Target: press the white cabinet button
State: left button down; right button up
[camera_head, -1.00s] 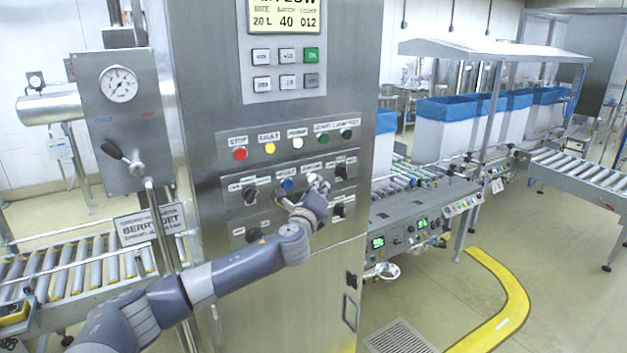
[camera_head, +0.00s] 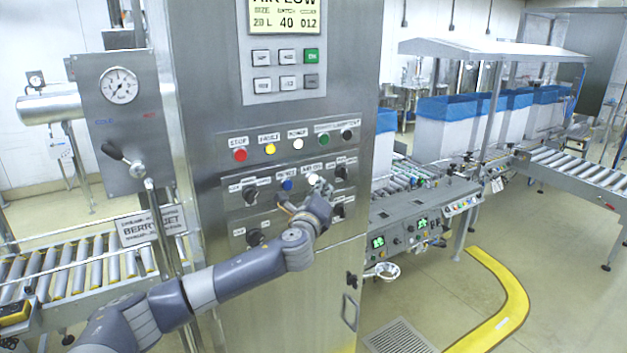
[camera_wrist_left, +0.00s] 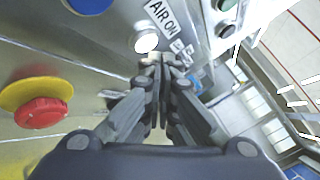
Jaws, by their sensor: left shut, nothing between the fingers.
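A white button (camera_head: 313,179) sits under the AIR ON label on the grey cabinet (camera_head: 205,70). In the left wrist view the same white button (camera_wrist_left: 146,42) shows close beyond my fingertips, slightly left of them. My left gripper (camera_head: 321,189) is in front of the cabinet's lower control row, just below and right of that button. In the left wrist view the left gripper (camera_wrist_left: 160,68) is shut and empty. I cannot tell whether its tips touch the button. Another white button (camera_head: 298,144) is in the row above. My right gripper is out of view.
A blue button (camera_head: 287,184) and black knobs (camera_head: 250,195) sit beside the white one. A red button (camera_head: 240,155) and a yellow button (camera_head: 270,149) are above. A roller conveyor (camera_head: 90,265) stands at left; lined boxes (camera_head: 445,125) are at right.

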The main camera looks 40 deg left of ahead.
pick_arm(q)
jog(key=d, duration=0.1)
jog(key=s+d+p, duration=0.1)
jog(key=d, duration=0.1)
jog(key=s+d, duration=0.1)
jog(key=shift+d, duration=0.3)
dwell(0.8)
